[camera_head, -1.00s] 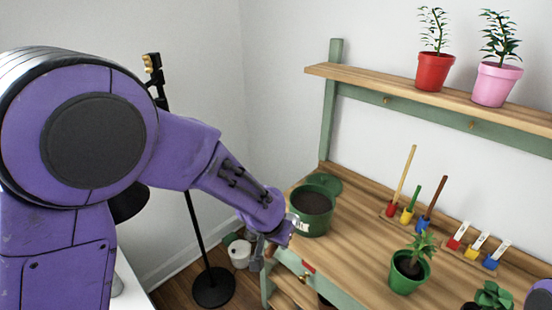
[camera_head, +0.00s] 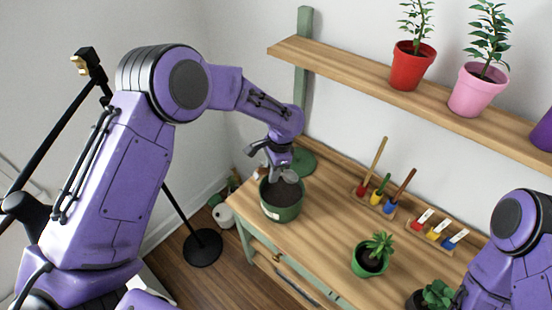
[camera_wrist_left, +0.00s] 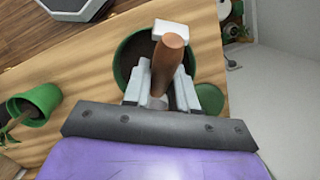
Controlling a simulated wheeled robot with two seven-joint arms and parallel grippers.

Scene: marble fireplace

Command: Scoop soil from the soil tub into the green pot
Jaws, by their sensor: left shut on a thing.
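The soil tub (camera_head: 284,212) is a round green tub with dark soil (camera_head: 292,192), at the back left of the wooden bench. My left gripper (camera_head: 280,165) is above the tub and shut on a scoop. The scoop's grey metal part (camera_head: 290,176) shows just over the soil; I cannot tell whether it touches it or holds soil. In the left wrist view, its brown handle (camera_wrist_left: 169,56) stands between the fingers (camera_wrist_left: 160,92). The green pot (camera_head: 369,262) holds a leafy plant and stands on the bench, right of the tub. My right gripper is not in view.
A green disc (camera_head: 304,161) lies behind the tub. A rack with hand tools (camera_head: 376,200) and a rack with labels (camera_head: 430,236) stand along the bench's back. A shelf (camera_head: 350,72) with potted plants hangs above. Bare bench lies between tub and green pot.

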